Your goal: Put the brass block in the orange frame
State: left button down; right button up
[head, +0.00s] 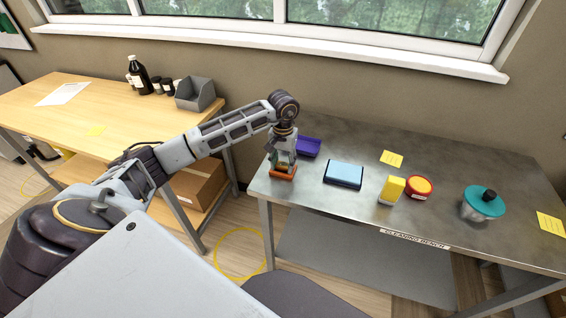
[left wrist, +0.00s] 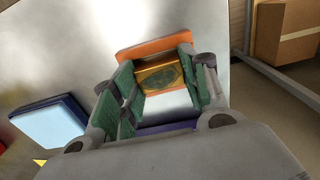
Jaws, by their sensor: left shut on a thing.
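The orange frame (head: 281,174) sits at the left end of the grey metal bench, and my left gripper (head: 283,164) is right above it, pointing down. In the left wrist view, the brass block (left wrist: 160,76) is between the green-padded fingers of my left gripper (left wrist: 158,88), which is shut on it. The orange frame (left wrist: 153,49) shows just beyond the block, partly hidden by the block and a finger. I cannot tell whether the block is inside the frame or only over it. The block is not clearly visible in the head view. My right gripper is not in view.
A purple tray (head: 308,147) stands close behind the gripper. Bare metal lies between the frame and the case.

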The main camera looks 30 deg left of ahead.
pick_arm(q)
jog(key=c, duration=1.1)
grip_release()
jog(key=o, duration=0.3)
jog(key=shift+o, duration=0.2)
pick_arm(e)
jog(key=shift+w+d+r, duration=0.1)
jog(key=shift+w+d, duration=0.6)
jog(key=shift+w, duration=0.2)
